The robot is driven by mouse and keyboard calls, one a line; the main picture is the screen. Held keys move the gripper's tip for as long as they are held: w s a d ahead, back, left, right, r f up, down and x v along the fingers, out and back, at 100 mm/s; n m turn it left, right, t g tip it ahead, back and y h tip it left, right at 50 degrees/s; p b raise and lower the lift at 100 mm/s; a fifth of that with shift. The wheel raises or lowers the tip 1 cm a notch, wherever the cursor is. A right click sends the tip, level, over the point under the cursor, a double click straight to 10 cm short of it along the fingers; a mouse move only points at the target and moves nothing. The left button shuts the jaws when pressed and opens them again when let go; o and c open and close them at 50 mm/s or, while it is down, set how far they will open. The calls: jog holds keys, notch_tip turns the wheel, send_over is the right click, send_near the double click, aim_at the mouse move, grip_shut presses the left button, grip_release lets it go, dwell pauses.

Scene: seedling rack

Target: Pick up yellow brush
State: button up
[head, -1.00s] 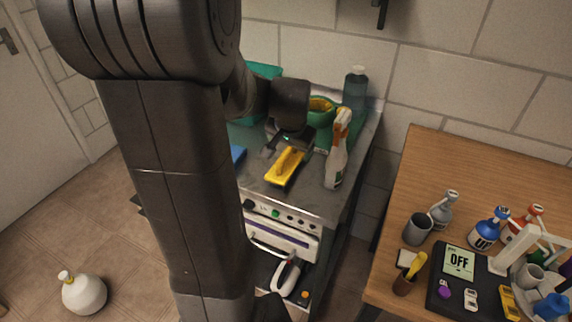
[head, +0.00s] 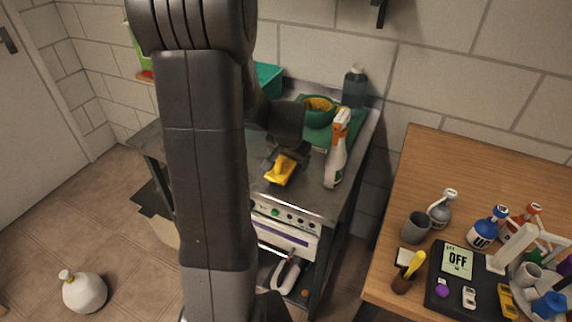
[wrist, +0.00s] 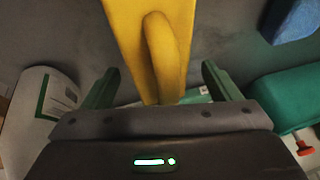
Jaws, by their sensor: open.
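The yellow brush (head: 280,170) lies on the grey counter top, near its front edge, in the head view. In the wrist view the yellow brush (wrist: 150,45) shows large, with its raised loop handle running down between the fingers. My gripper (head: 281,152) is over the far part of the brush in the head view. In the wrist view my gripper (wrist: 158,88) is open, with one finger on each side of the brush and a gap on both sides. The far end of the brush is hidden under the gripper.
A white spray bottle with an orange top (head: 338,150) stands close to the right of my gripper. A green bowl (head: 318,118) and a teal bottle (head: 355,88) stand behind. A blue block (wrist: 292,18) shows in the wrist view. A wooden table (head: 440,165) stands at right.

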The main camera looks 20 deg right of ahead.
jog(key=c, duration=1.2)
notch_tip(320, 180, up, 10)
jog(key=shift+r, duration=0.1)
